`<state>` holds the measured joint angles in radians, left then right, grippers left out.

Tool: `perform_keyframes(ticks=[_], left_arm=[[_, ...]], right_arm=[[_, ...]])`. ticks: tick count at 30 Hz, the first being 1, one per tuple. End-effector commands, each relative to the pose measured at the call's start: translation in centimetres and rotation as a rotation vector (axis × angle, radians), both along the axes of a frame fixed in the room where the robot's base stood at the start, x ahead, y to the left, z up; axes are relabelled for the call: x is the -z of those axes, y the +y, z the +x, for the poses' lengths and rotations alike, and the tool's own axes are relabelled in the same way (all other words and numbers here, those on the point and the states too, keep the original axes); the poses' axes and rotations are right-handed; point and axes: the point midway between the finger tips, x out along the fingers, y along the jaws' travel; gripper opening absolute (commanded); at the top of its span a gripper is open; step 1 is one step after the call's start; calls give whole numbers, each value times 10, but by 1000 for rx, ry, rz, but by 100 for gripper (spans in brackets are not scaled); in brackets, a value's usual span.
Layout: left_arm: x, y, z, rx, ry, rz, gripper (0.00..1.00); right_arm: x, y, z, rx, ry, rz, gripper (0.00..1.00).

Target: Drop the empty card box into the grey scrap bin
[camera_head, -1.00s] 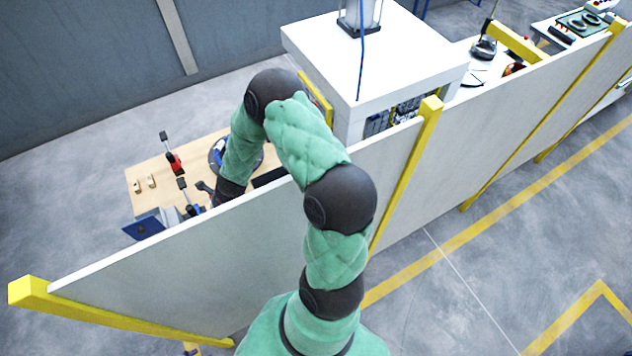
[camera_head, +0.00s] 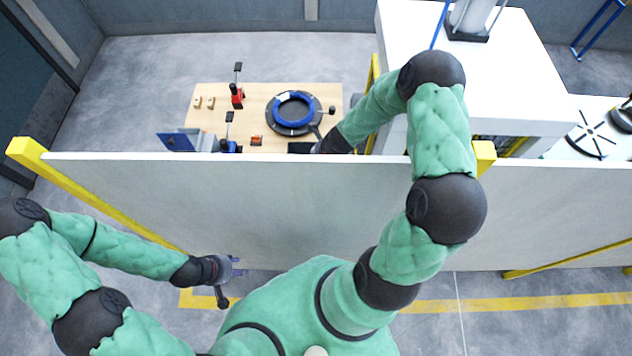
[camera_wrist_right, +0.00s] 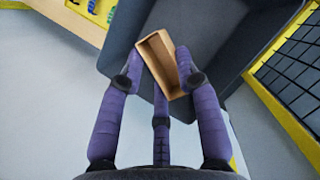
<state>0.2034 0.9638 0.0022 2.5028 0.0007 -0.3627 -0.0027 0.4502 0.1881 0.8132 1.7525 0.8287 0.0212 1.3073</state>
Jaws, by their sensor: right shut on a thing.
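The card box (camera_wrist_right: 158,64) is small, brown and open-topped, and looks empty in the right wrist view. My right gripper (camera_wrist_right: 161,54) is shut on it, with its purple fingers around the box. The grey scrap bin (camera_wrist_right: 225,32) fills the area behind the box in that view; the box overlaps it, but I cannot tell the height between them. In the head view the right hand, box and bin are hidden behind the white panel. My left gripper (camera_head: 222,281) is on the near side of the panel, away from the box; its finger opening is unclear.
A white panel (camera_head: 270,205) with yellow posts stands between my body and the wooden worktable (camera_head: 212,120). The table holds a blue coil (camera_head: 291,110) and clamps (camera_head: 237,92). A white machine housing (camera_head: 400,30) stands right of it. Open floor shows left of the table.

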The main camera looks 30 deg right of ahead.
Motion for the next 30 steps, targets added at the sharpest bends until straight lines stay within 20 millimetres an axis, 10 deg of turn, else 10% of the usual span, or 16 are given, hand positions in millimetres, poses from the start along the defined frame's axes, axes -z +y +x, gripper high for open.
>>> perform_keyframes(ticks=[12,15,30], left_arm=[[8,0,0,1,1,0,40],[8,0,0,1,1,0,40],[8,0,0,1,1,0,40]], right_arm=[[8,-1,1,0,-1,0,21],[8,-1,1,0,-1,0,61],[2,-2,-1,1,-2,-1,61]])
